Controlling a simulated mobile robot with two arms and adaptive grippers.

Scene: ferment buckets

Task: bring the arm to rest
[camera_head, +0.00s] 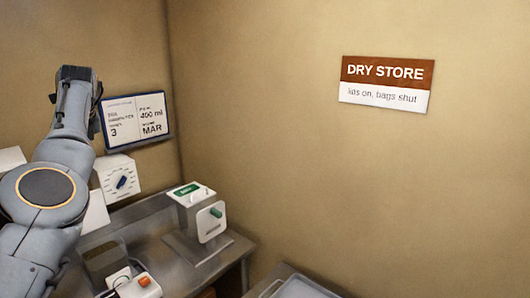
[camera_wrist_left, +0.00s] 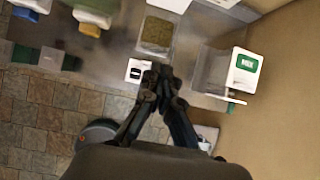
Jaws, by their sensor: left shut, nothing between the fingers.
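My left arm (camera_head: 45,190) comes in from the left in the head view and reaches upward in front of the wall and the display board. Its fingertips cannot be made out there. In the left wrist view my left gripper (camera_wrist_left: 161,76) is shut and empty, with its fingers together above the counter's edge. A small white item with a dark face (camera_wrist_left: 139,71) shows just beside the fingertips; the fingers hold nothing. My right gripper is in neither view.
A metal counter (camera_head: 165,245) holds a white box with a green label (camera_head: 196,205), also in the wrist view (camera_wrist_left: 244,72), and a white dial box (camera_head: 120,178). A tray of grain (camera_wrist_left: 157,35) lies near the gripper. Tiled floor (camera_wrist_left: 50,120) is open below. A Dry Store sign (camera_head: 385,83) hangs right.

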